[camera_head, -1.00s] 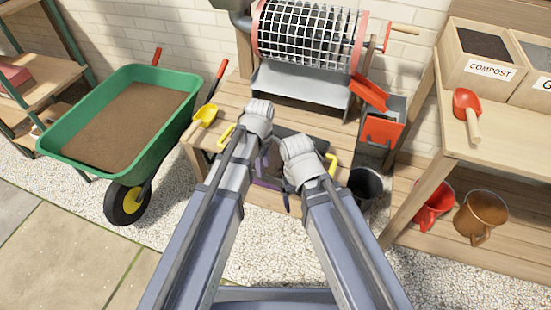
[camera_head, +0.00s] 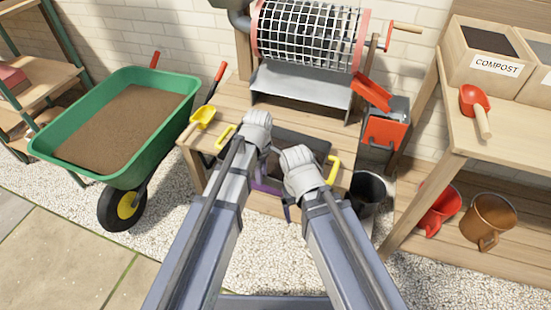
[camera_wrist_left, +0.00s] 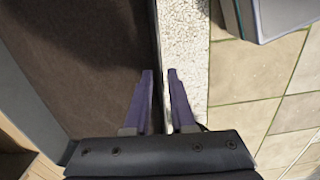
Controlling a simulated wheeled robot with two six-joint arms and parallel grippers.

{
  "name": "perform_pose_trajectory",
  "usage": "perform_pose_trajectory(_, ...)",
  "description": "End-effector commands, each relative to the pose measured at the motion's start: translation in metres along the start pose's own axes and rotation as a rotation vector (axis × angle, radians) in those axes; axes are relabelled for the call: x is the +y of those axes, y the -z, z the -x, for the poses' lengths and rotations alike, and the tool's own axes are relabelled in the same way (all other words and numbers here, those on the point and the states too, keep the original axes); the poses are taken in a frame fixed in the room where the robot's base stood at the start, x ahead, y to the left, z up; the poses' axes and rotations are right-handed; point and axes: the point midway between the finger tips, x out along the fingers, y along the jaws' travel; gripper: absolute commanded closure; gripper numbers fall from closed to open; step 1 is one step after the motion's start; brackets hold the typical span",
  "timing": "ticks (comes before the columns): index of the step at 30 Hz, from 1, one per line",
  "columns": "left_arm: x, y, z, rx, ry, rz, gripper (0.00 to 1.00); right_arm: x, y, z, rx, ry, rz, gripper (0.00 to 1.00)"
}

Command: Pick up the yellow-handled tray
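The dark tray (camera_head: 300,140) lies on the wooden bench, with a yellow handle (camera_head: 225,137) at its left end and another (camera_head: 333,169) at its right end. My arms cover much of it. In the left wrist view, the tray's dark brown inside (camera_wrist_left: 75,60) fills the left side. My left gripper (camera_wrist_left: 160,72) is open there, its two purple fingers apart on either side of the tray's front edge. The left gripper (camera_head: 266,185) also shows in the head view, partly hidden. My right gripper (camera_head: 288,208) is mostly hidden below its wrist, near the bench front.
A yellow scoop (camera_head: 203,117) lies at the bench's left corner. A mesh drum sieve (camera_head: 308,35) stands behind over a grey chute. A black bucket (camera_head: 366,190) is to the right. A green wheelbarrow (camera_head: 48,145) stands left; a potting bench with a red scoop (camera_head: 474,101) stands right.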

Motion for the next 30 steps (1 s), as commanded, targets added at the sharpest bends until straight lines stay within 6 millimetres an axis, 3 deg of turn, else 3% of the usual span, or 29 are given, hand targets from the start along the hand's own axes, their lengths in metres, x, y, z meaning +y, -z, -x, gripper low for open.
perform_pose_trajectory(6,0.0001,-0.0001,0.0,0.0,0.0,0.0,1.0,0.0,0.0,0.0,0.0,0.0,0.0,0.15)
perform_pose_trajectory(30,0.0003,0.0,-0.0001,0.0,0.0,0.0,1.0,0.0,0.0,-0.0001,0.0,0.0,0.0,0.15)
